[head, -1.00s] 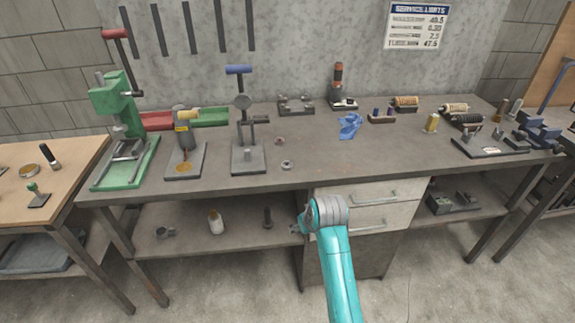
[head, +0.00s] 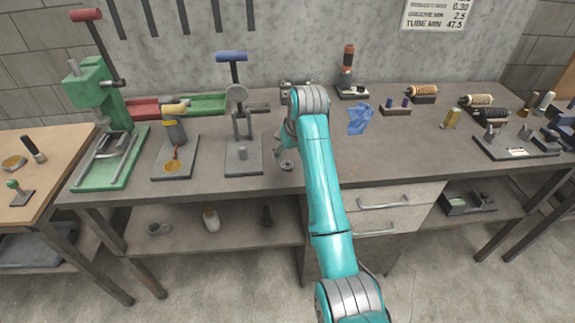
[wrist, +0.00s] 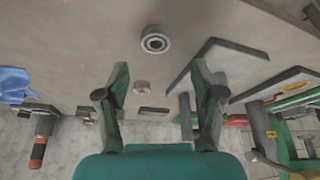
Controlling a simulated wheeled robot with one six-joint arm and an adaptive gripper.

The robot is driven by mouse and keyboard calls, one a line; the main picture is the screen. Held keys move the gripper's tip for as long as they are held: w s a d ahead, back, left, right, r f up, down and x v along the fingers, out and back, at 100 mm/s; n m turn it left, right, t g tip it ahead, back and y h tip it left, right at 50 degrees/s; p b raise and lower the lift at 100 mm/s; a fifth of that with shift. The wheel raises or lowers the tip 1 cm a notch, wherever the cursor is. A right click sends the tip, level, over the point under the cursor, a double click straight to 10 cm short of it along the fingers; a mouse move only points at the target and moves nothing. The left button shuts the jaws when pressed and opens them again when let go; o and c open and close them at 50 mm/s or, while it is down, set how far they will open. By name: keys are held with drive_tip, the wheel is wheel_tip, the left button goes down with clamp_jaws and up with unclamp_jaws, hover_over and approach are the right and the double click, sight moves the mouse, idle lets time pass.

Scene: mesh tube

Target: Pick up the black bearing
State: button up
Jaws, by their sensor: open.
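A small round bearing (head: 287,166) with a dark ring lies flat on the workbench (head: 385,160), near its front edge. In the wrist view the bearing (wrist: 155,40) shows as a grey rim around a dark ring, beyond my fingertips. My gripper (wrist: 159,72) is open and empty above the bench, with a finger on each side. A second small, pale round part (wrist: 142,87) lies between the fingers in the wrist view. In the head view my arm partly hides the gripper. I cannot tell the gripper's exact height over the bench.
A press with a blue handle (head: 231,57) stands left of the bearing, its base (head: 243,162) close by. A yellow-topped press (head: 173,108) and a green press (head: 98,92) stand farther left. A blue cloth (head: 360,119) lies to the right. The front bench area at right is clear.

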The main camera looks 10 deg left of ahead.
sight(288, 163)
drive_tip(key=shift+d+x, duration=0.2)
drive_tip(key=shift+x, duration=1.4)
drive_tip(key=shift+d+x, duration=0.15)
drive_tip(key=shift+x, duration=1.45)
drive_tip(key=c, duration=1.3)
